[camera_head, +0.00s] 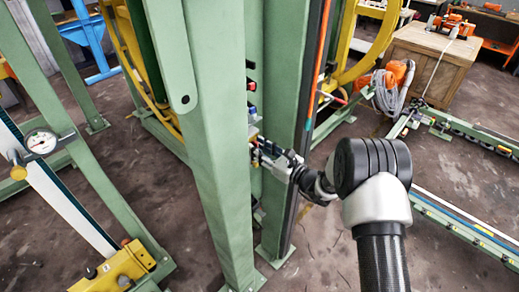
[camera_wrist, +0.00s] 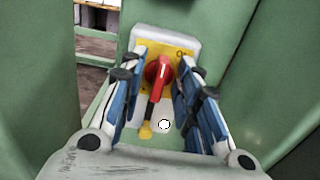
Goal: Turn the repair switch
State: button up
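The repair switch (camera_wrist: 158,70) has a red knob on a yellow plate (camera_wrist: 150,85), mounted on a pale box on the green frame. In the wrist view a dark stem runs down from the knob to a yellow tip (camera_wrist: 146,131). My gripper (camera_wrist: 163,60) is open, with one blue-and-white finger on each side of the knob. I see gaps beside the knob, and no clear contact. In the head view my gripper (camera_head: 262,152) reaches in beside the green post; the knob cannot be made out there.
A green post (camera_head: 215,140) stands close to the left of my gripper, and another green upright (camera_head: 285,100) stands behind it. Red and blue buttons (camera_head: 252,97) sit above. Green walls flank the switch in the wrist view. A wooden crate (camera_head: 425,65) stands back right.

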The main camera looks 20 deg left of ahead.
jog(key=shift+c, duration=0.4)
grip_shut()
jog(key=shift+b, duration=0.35)
jog(key=n+b, duration=0.3)
jog(key=n, duration=0.3)
jog(key=n+b, duration=0.4)
jog(key=n, duration=0.1)
jog(key=n+b, duration=0.4)
jog(key=n, duration=0.2)
jog(key=shift+s+f+n, duration=0.25)
jog(key=shift+n, duration=0.05)
dwell(0.4)
